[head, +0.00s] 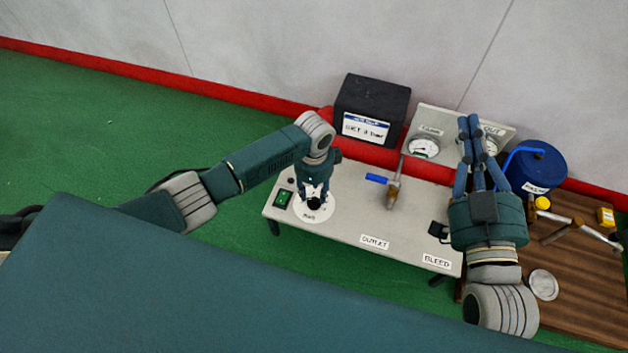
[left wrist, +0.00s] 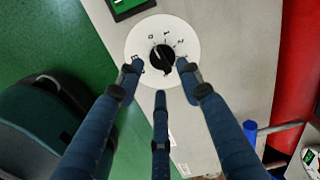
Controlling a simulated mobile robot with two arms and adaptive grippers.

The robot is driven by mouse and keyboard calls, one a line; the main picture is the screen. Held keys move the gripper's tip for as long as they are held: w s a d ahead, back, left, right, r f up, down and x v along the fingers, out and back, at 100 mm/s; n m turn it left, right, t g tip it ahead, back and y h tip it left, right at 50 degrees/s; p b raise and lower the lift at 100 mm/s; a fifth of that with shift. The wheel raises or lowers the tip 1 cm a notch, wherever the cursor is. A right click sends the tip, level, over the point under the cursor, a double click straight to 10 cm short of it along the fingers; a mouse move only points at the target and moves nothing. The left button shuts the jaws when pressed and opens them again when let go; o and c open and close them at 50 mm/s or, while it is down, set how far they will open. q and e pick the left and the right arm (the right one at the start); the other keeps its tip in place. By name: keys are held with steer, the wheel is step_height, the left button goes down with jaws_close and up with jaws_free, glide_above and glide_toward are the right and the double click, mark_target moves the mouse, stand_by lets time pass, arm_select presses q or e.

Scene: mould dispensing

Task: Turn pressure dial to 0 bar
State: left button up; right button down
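The pressure dial is a black knob (left wrist: 162,58) on a round white plate (left wrist: 140,40) with 0, 1 and 2 marked along its upper edge. Which mark the knob points to is not clear. In the head view the dial plate (head: 325,215) is at the left end of the grey bench. My left gripper (head: 314,190) is over the dial, also in the left wrist view (left wrist: 160,78). Its three fingers are spread around the knob, with visible gaps to it. My right gripper (head: 473,130) has its fingers extended, with nothing seen in them, over the bench's right end.
A green switch (head: 283,198) is beside the dial. A blue-handled valve (head: 377,179) stands mid-bench. A gauge panel (head: 425,118) and black box (head: 371,105) are behind. A blue drum (head: 538,165) and wooden table (head: 575,290) are at right. The bench front is mostly clear.

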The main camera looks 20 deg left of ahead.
mark_target(314, 201)
arm_select(q)
step_height(314, 201, up, 7)
steer(key=shift+r, duration=0.15)
stand_by(0.5)
